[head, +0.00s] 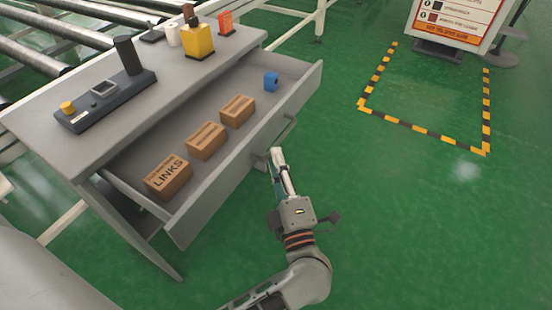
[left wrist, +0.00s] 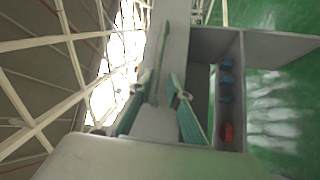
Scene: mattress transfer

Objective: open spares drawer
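The spares drawer (head: 228,186) is pulled well out from under the grey bench (head: 45,122). Several brown boxes, including one marked LINKS (head: 168,176), and a blue block (head: 270,82) lie in it. A bar handle (head: 284,132) runs along the drawer's front. My left gripper (head: 276,156) is at the handle's near end, outside the front panel. In the left wrist view its two teal-padded fingers (left wrist: 164,82) stand apart, with a thin bar between or just beyond their tips. Contact with the handle cannot be told. My right gripper is not in view.
A roller conveyor (head: 35,55) lies behind.

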